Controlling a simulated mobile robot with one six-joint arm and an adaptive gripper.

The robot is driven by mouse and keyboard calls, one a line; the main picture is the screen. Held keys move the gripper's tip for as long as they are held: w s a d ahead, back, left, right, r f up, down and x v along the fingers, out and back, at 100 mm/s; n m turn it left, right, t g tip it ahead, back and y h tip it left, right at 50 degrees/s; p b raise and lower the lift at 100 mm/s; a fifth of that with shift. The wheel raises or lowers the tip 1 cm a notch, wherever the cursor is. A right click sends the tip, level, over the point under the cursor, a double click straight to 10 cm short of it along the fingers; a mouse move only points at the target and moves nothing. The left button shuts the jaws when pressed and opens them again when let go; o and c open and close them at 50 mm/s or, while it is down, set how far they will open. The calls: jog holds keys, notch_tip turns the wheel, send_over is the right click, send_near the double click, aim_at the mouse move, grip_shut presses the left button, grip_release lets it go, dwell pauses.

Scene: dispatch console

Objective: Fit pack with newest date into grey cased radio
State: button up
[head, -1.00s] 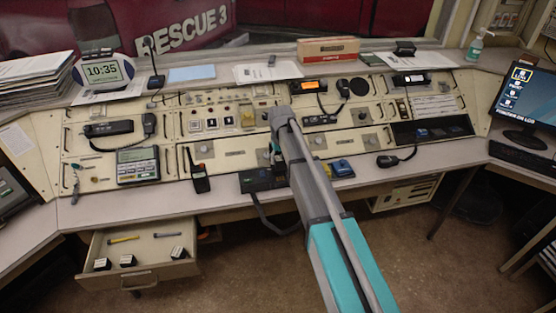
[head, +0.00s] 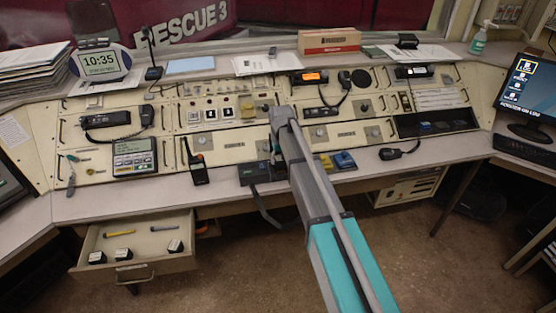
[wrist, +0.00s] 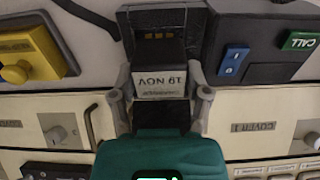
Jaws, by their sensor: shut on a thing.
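My gripper (wrist: 160,94) is shut on a dark battery pack (wrist: 161,84), one finger on each side. Its white label appears upside down in the wrist view and reads 19 NOV. The pack is at a dark bay with brass contacts (wrist: 160,37); I cannot tell if it is seated. Beside the bay is a dark grey unit with a blue button and a green CALL button, apparently the radio (wrist: 258,40). In the head view this unit (head: 262,187) lies on the desk, partly hidden by my arm. Three other labelled packs (head: 123,254) lie in the open drawer.
The open drawer (head: 155,268) juts out at lower left, with a yellow pen-like item inside. A black handheld radio (head: 198,172) stands left of the unit. A yellow block (wrist: 35,52) and a blue block (head: 344,160) sit on its other side. Console panels rise behind.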

jog(key=shift+f+b, duration=0.8)
jog(key=shift+f, duration=0.2)
jog(key=o, duration=1.3)
